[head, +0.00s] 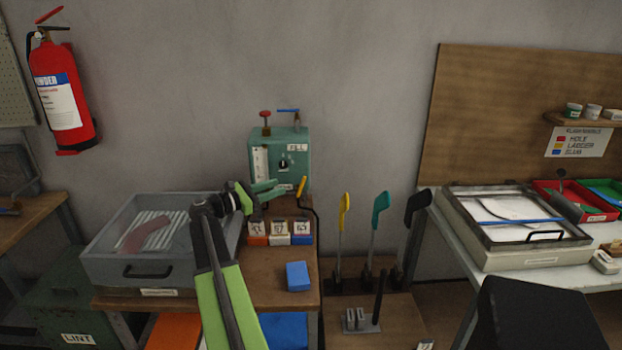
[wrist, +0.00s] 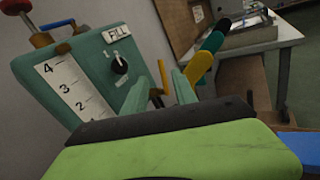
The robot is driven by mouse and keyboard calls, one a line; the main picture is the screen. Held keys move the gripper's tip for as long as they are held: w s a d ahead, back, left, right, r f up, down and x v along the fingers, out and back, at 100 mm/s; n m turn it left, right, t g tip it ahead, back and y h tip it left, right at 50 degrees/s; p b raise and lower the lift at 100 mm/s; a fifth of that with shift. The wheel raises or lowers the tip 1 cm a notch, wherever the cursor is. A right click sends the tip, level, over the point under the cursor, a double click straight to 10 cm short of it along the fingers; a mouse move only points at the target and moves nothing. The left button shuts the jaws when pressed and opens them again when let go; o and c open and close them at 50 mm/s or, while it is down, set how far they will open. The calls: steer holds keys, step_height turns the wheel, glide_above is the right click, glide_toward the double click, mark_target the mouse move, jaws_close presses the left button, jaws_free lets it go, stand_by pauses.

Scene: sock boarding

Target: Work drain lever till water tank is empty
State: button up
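The water tank (head: 297,150) is a teal box on the wooden bench, marked FILL, with a dial and a white numbered gauge strip. In the wrist view the tank (wrist: 85,75) fills the left; its gauge (wrist: 75,92) shows numbers, but I cannot make out a water level. A yellow-handled lever (head: 301,187) stands at the tank's lower right front, and its yellow end (wrist: 156,93) shows beside my fingers in the wrist view. My gripper (head: 278,188) is in front of the tank, left of this lever.
A grey tray (head: 100,270) holding a reddish sock shape stands left of my arm. Small labelled boxes (head: 279,239) and a blue block (head: 298,276) lie on the bench below my gripper.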

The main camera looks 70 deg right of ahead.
mark_target(301, 185)
steer(key=x, duration=1.4)
steer(key=shift+s+d, duration=0.2)
steer(key=shift+d, duration=0.15)
steer(key=c, duration=0.7)
jaws_close()
steer(key=shift+w, duration=0.1)
